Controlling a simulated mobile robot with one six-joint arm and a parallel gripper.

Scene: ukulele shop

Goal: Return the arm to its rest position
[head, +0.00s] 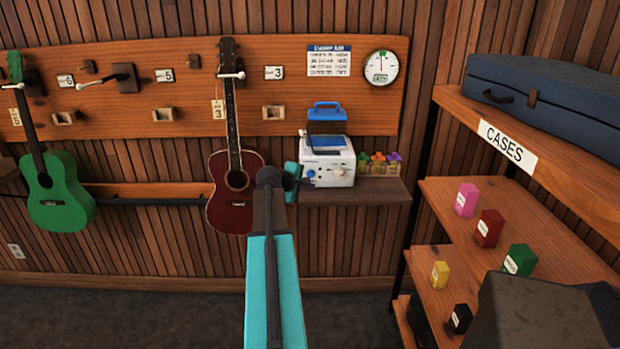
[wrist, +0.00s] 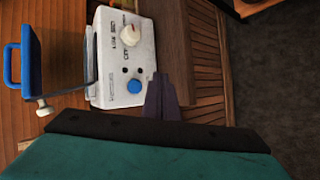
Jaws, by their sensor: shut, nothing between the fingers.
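My gripper (head: 304,184) is at the end of my teal and dark arm, which reaches forward in the middle of the head view. It is beside the lower left of a white box with knobs (head: 327,165) on a small wall shelf. In the wrist view the dark fingers of my gripper (wrist: 160,80) are together and empty. There the white box (wrist: 120,55), with a white knob and a blue knob, lies just left of the fingertips. I cannot tell the exact gap between them.
A red ukulele (head: 232,190) hangs just left of my arm, and a green one (head: 60,195) hangs further left. Several small coloured boxes stand on the right shelves (head: 445,207) under a dark blue case (head: 550,95). The small wall shelf (head: 375,190) also holds coloured pieces.

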